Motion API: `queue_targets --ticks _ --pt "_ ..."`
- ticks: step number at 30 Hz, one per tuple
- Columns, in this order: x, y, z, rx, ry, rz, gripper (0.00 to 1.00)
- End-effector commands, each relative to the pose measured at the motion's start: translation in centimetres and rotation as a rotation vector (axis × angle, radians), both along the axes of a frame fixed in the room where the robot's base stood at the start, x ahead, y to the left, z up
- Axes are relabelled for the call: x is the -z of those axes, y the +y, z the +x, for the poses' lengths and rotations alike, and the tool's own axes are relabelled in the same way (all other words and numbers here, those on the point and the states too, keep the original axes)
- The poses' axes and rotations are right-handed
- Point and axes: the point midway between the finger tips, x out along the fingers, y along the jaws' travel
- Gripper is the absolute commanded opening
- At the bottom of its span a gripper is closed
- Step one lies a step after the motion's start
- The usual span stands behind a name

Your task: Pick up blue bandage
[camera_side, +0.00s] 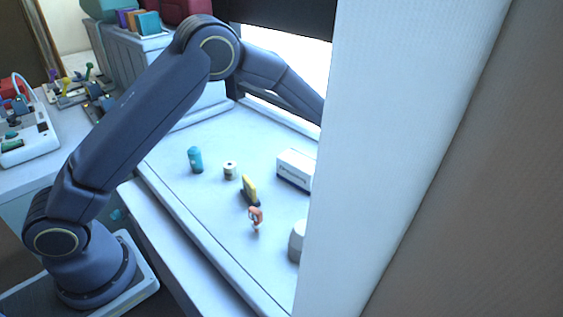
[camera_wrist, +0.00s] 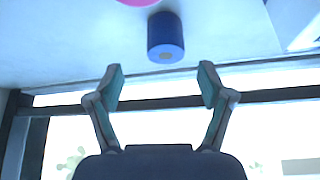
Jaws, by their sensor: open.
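The blue bandage (camera_wrist: 166,38) shows in the wrist view as a short, upright-looking deep blue roll on the pale surface, with a small tan patch on its end. My gripper (camera_wrist: 161,84) is open and empty, its two teal-padded fingers spread wide. The bandage lies beyond the fingertips, roughly centred between them, and is not touched. In the side view my gripper is hidden behind a large pale panel, and I cannot make out the blue bandage there.
The side view shows a teal cylinder (camera_side: 195,160), a small white roll (camera_side: 229,170), a yellow item (camera_side: 249,189), an orange item (camera_side: 256,217) and a white box (camera_side: 294,170) on the pale counter. The pale panel (camera_side: 410,150) blocks the right side. A pink object (camera_wrist: 139,2) is near the bandage.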

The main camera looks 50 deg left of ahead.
Motion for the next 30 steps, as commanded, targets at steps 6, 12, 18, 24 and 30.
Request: queue_targets --ticks 6,12,18,24,30 --pt "1.5 0.0 0.9 -0.001 -0.001 -0.001 0.80" --pt "4.2 0.3 2.6 -0.002 0.001 0.000 0.80" --pt "5.6 0.1 3.5 -0.001 0.000 0.000 0.80" --pt "5.6 0.1 3.5 -0.001 -0.001 -0.001 0.80" --pt "5.6 0.1 3.5 -0.001 -0.001 -0.001 0.59"
